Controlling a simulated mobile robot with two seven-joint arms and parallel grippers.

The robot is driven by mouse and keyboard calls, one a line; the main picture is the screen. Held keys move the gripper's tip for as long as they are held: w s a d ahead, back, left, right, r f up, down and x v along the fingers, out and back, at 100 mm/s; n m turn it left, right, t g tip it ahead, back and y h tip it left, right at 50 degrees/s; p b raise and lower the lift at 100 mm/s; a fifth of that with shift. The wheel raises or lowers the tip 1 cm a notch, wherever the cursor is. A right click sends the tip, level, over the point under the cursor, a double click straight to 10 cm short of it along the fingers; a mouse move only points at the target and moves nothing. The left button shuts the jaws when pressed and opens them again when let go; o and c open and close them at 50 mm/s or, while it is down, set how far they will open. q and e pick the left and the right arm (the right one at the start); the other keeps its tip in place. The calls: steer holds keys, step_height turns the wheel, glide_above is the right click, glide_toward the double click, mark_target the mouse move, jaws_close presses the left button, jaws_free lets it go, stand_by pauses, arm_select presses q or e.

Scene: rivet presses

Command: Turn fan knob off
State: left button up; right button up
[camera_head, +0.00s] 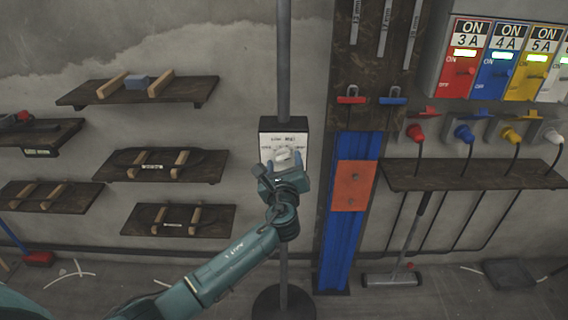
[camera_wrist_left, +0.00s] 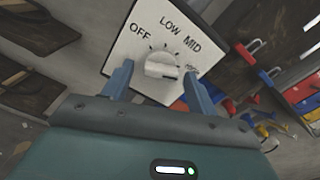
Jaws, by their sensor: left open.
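In the head view the panel (camera_head: 283,138) is on a dark box on a grey pole, and the knob (camera_head: 285,153) is partly covered. My left gripper (camera_wrist_left: 158,82) is open, its blue fingers on either side of the knob, with visible gaps; it also shows in the head view (camera_head: 283,168). My right gripper is not in view.
Wooden shelves (camera_head: 160,165) hang on the wall at left. A blue rail with an orange plate (camera_head: 353,186) stands right of the pole (camera_head: 284,60). Coloured switch boxes (camera_head: 500,62) and plugs are at far right. A broom (camera_head: 392,278) leans below them.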

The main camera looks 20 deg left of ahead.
arm_select(q)
steer(key=shift+w, duration=0.1)
steer(key=shift+c, duration=0.4)
steer(key=c, duration=0.9)
